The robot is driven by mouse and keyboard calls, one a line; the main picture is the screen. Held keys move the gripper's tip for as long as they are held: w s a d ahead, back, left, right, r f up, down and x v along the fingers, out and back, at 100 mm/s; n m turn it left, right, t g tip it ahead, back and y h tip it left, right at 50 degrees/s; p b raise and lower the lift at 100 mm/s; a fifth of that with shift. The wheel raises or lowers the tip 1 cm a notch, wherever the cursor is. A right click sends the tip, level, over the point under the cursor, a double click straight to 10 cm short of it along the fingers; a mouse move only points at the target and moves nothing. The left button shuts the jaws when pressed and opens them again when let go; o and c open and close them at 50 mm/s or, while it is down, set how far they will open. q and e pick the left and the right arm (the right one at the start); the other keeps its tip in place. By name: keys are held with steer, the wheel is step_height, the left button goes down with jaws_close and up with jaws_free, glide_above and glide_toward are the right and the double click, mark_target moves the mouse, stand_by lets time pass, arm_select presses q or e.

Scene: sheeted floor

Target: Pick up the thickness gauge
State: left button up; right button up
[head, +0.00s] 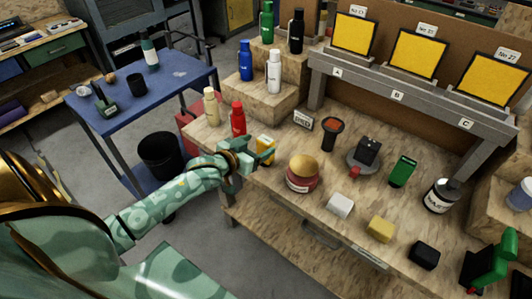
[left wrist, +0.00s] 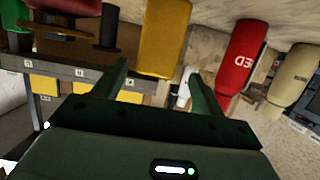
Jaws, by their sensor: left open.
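A yellow handheld block-like device (head: 266,148), which looks like the thickness gauge, stands near the front left edge of the wooden bench. In the left wrist view the yellow device (left wrist: 165,38) lies just beyond and between the fingertips. My left gripper (head: 254,154) is open beside it, with its fingers pointing at it. No grip on it shows; whether a finger touches it I cannot tell. Part of the device is hidden behind the gripper in the head view. My right gripper is out of view.
A red bottle (head: 238,119) and a cream bottle (head: 211,106) stand close to the left. A round red jar with a tan lid (head: 303,172) is close to the right. A black-topped round stand (head: 366,155) and a green box (head: 403,171) are further right.

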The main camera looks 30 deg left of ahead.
mark_target(269, 140)
arm_select(q)
steer(key=shift+w+d+f, duration=0.1)
steer(key=shift+w+f, duration=0.15)
steer(key=shift+w, duration=0.4)
steer(key=b+x, duration=0.2)
steer(key=x, duration=0.2)
steer(key=shift+d+f, duration=0.1)
steer(key=shift+d, duration=0.1)
steer(key=shift+w, duration=0.3)
steer(key=shift+s, duration=0.1)
steer(key=shift+c, duration=0.9)
steer(key=c, duration=1)
steer(key=shift+o, duration=0.2)
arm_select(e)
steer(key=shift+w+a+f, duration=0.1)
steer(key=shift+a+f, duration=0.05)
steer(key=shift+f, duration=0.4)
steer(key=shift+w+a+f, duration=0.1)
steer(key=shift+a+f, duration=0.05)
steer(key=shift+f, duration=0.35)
